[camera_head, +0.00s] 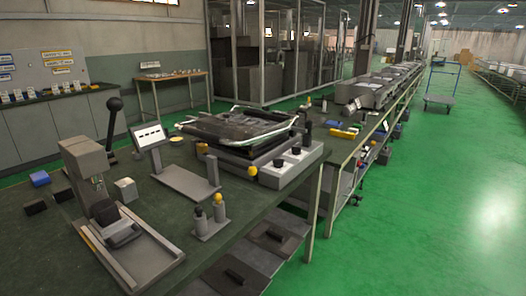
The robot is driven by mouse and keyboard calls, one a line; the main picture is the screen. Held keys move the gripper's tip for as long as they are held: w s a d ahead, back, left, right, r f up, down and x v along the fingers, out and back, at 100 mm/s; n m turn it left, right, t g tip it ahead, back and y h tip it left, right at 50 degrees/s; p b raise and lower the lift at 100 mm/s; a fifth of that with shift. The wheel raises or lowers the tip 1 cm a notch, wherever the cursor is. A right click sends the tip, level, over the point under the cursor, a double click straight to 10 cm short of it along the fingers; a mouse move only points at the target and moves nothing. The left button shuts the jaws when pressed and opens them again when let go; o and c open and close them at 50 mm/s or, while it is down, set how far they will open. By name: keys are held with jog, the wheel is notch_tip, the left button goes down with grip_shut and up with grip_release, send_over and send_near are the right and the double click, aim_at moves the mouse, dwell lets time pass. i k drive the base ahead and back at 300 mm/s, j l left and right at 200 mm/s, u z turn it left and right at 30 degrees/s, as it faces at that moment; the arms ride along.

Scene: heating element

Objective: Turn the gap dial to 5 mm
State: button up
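A grey control box (305,160) stands near the right edge of the dark green workbench. Two small black knobs (278,163) and (296,150) sit on its top. One may be the gap dial, but no scale or setting is readable at this size. Yellow round knobs, one (252,171) at the box's left end, stand near the box. A black, flat machine (225,124) with pale bars lies behind the box. My gripper is not in view.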

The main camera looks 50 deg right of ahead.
aim_at(278, 163)
jog(key=l, duration=0.7)
jog(key=i+l, duration=0.1)
jog(key=l, duration=0.55)
jog(key=z, duration=0.05)
